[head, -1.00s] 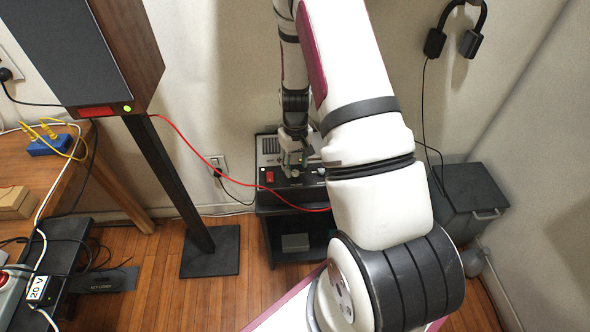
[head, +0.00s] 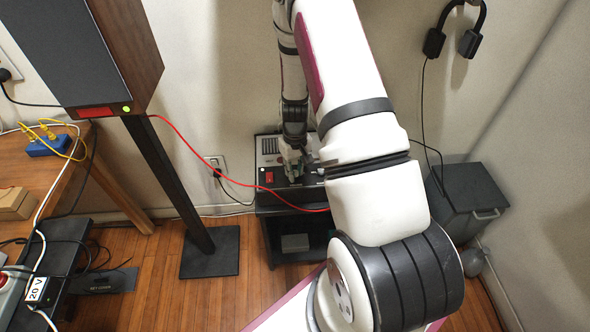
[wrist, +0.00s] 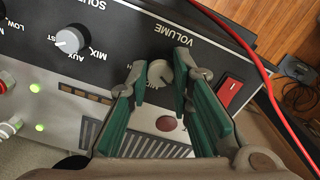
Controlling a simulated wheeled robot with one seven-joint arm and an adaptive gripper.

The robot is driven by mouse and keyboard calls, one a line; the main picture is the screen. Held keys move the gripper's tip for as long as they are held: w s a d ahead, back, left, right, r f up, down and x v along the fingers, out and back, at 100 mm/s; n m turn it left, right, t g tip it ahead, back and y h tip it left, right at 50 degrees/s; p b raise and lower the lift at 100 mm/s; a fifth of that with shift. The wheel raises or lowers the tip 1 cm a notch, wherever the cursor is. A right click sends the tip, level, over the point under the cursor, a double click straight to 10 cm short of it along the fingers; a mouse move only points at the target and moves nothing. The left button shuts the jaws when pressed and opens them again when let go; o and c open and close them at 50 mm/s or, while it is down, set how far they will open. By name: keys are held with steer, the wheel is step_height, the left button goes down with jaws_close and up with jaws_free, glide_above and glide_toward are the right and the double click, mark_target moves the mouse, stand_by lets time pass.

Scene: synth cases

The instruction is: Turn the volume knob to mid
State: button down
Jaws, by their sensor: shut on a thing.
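The volume knob (wrist: 159,73) is a small grey round knob on the dark front panel of the amplifier (wrist: 112,50), beside the printed word VOLUME. My gripper (wrist: 161,68) has its green-padded fingers on both sides of this knob, closed on it. The knob's pointer is too small to read, so I cannot tell its setting. In the head view the amplifier (head: 268,146) sits on a low black stand, and my gripper (head: 293,168) reaches down to it; the knob is hidden there.
A red rocker switch (wrist: 229,92) is close right of the fingers. A red cable (wrist: 238,42) crosses near the panel. A speaker on a stand (head: 160,150) is left, a dark box (head: 472,190) right.

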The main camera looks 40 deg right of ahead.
steer(key=shift+m, duration=0.3)
steer(key=m+b, duration=0.1)
steer(key=m, duration=0.4)
steer(key=shift+m+b, duration=0.3)
steer(key=m+b, duration=0.1)
steer(key=m, duration=0.4)
steer(key=shift+a+m, duration=0.1)
steer(key=shift+m, duration=0.3)
steer(key=c, duration=1.4)
jaws_free()
steer(key=shift+r, duration=0.1)
step_height(320, 180, up, 12)
steer(key=shift+f, duration=0.1)
